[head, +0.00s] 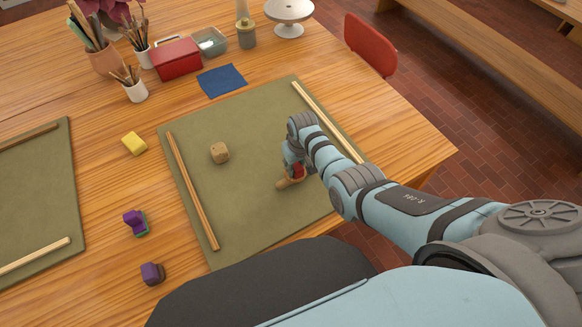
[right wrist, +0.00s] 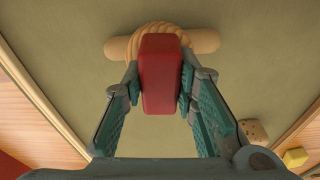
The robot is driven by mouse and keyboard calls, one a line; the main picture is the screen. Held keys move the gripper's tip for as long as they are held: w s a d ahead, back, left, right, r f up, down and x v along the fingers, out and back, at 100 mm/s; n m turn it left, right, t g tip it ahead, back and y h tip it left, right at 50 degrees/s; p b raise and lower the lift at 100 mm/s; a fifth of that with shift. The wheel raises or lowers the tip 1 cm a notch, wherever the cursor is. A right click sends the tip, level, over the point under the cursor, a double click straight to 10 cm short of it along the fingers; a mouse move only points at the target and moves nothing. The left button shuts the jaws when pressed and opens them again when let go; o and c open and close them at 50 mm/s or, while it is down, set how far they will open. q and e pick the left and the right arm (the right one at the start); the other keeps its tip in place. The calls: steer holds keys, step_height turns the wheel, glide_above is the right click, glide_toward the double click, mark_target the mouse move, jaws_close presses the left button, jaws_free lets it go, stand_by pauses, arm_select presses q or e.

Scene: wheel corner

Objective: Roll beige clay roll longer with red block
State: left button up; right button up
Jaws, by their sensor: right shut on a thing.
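The beige clay roll (head: 283,184) is a short, thick piece lying on the green mat (head: 240,115), right of the mat's middle. It shows in the right wrist view (right wrist: 205,42) as a bar with both ends sticking out past a ribbed, rounded tan part. My right gripper (head: 295,172) is low over the roll and shut on the red block (right wrist: 160,75). The block's far end overlaps the roll's middle in the right wrist view; I cannot tell whether they touch. The arm partly hides the block in the head view. My left gripper is out of view.
A blue cloth (head: 222,80), a red box (head: 178,60) and brush pots stand behind.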

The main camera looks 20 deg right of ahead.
steer(key=shift+w+d+b, duration=0.15)
steer(key=shift+w+d, duration=0.05)
steer(key=shift+d, duration=0.8)
steer(key=shift+w+d+b, duration=0.15)
steer(key=shift+w+d, duration=0.05)
steer(key=shift+d, duration=0.75)
step_height(320, 180, up, 3)
steer(key=shift+f+p, duration=0.15)
steer(key=shift+p, duration=0.65)
step_height(320, 180, up, 3)
steer(key=shift+r, duration=0.2)
steer(key=shift+f+b, duration=0.1)
steer(key=shift+b, duration=0.2)
steer(key=shift+s+f+b, duration=0.1)
steer(key=shift+f+b, duration=1.55)
steer(key=shift+f, duration=0.75)
steer(key=shift+f, duration=0.15)
